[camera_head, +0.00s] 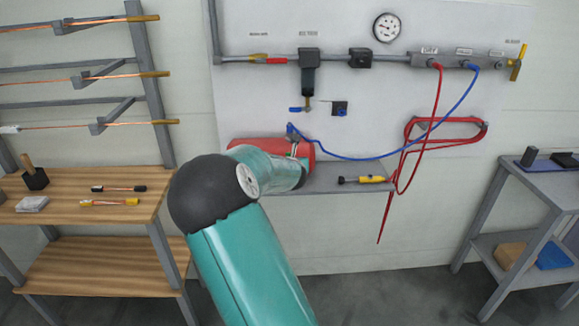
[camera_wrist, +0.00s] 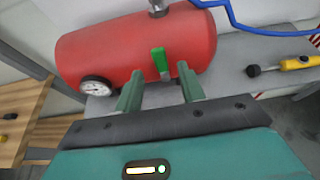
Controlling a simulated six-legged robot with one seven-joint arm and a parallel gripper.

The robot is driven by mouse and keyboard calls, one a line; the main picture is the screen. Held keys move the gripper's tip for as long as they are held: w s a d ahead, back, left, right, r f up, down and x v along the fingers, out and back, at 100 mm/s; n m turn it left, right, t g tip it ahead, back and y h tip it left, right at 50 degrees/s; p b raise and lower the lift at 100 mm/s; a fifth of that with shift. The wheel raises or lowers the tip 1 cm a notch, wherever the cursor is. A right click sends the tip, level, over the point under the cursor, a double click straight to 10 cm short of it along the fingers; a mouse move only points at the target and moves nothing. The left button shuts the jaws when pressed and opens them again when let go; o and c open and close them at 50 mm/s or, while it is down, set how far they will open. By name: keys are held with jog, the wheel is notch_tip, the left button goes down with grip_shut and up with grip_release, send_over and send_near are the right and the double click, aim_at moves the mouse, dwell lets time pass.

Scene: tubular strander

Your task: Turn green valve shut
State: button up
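The green valve (camera_wrist: 159,60) is a small green lever on the side of a red tank (camera_wrist: 120,48) in the wrist view. Its handle stands roughly upright in that picture. My gripper (camera_wrist: 160,72) is open, with one finger to each side of the lever. Gaps show between the lever and both fingers, and nothing is held. In the head view the red tank (camera_head: 306,152) is partly hidden behind my arm, and the valve cannot be made out clearly.
The tank lies on a grey shelf (camera_head: 335,180), with a yellow-handled tool (camera_head: 365,180) to its right. A blue hose (camera_head: 375,158) runs to the tank, and a red hose (camera_head: 395,190) hangs further right. A wooden bench (camera_head: 75,215) stands left.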

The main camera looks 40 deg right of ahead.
jog(key=v, duration=1)
jog(key=shift+s+a, duration=0.2)
jog(key=shift+s, duration=0.05)
jog(key=s+a+f+m+g+y, duration=0.35)
jog(key=s+a+m, duration=0.25)
jog(key=a+m, duration=0.65)
jog(key=s+a+r+m+g+y, duration=0.1)
jog(key=s+a+r+m, duration=0.3)
jog(key=s+a+m, duration=0.4)
jog(key=s+a+r+m+g+y, duration=0.1)
jog(key=s+a+r+m+y, duration=0.2)
jog(key=s+a+m, duration=0.6)
jog(key=s+a+r, duration=0.1)
jog(key=s, duration=0.2)
jog(key=shift+s+a, duration=0.25)
jog(key=shift+a, duration=0.1)
